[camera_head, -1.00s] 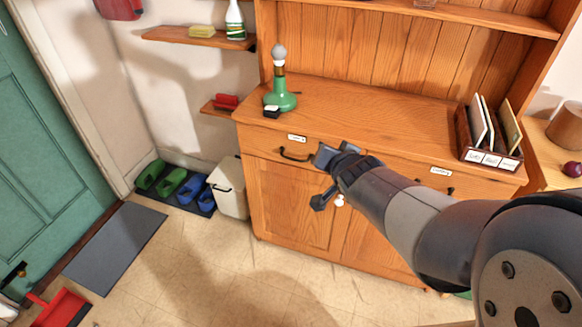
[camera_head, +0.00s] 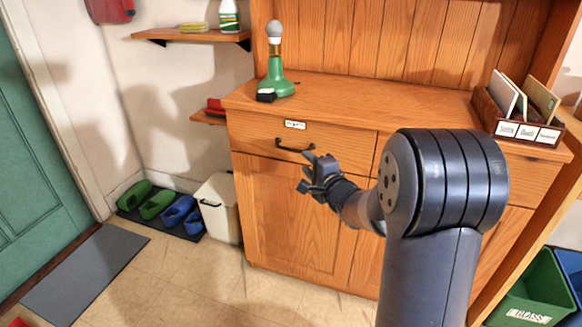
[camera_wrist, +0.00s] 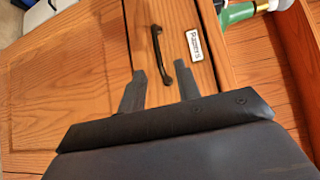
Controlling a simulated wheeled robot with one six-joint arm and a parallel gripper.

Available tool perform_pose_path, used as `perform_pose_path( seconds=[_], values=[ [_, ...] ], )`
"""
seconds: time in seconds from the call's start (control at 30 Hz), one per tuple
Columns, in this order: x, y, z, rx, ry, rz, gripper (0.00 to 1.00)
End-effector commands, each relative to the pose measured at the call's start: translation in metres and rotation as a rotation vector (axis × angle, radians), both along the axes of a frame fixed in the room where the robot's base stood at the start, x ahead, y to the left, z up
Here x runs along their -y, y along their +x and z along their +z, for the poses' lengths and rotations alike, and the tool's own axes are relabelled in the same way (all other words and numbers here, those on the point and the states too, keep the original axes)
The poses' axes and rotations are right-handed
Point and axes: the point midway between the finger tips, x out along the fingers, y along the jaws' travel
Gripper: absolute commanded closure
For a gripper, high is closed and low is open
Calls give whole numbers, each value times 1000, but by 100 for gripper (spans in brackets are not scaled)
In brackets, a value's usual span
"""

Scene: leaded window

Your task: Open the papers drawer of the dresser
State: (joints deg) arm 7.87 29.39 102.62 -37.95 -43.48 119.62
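The wooden dresser (camera_head: 345,98) has a left drawer (camera_head: 350,145) with a dark bar handle (camera_head: 293,148) and a small white label (camera_head: 295,125). In the wrist view the handle (camera_wrist: 160,53) and the label (camera_wrist: 194,45) also show; the label appears to read "Papers". The drawer looks shut, flush with the dresser front. My gripper (camera_head: 307,172) is open and empty, just below and right of the handle in the head view. In the wrist view its two fingers (camera_wrist: 159,80) point at the handle's near end, which lies roughly between their tips. I cannot tell whether they touch it.
A green lamp (camera_head: 275,80) and a letter rack (camera_head: 500,125) stand on the dresser top. A white bin (camera_head: 217,207) and a shoe mat with green and blue slippers (camera_head: 160,205) are at left. A green glass bin (camera_head: 535,290) stands at right. Floor in front is clear.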

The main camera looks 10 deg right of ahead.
Motion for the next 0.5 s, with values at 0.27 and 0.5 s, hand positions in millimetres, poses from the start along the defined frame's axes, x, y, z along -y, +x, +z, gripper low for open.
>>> perform_pose_path(
  seconds=[0.27,0.5],
  values=[
    [-4,14,-10,3,46,11,68],
    [-17,52,-15,4,44,11,68]
  ],
)
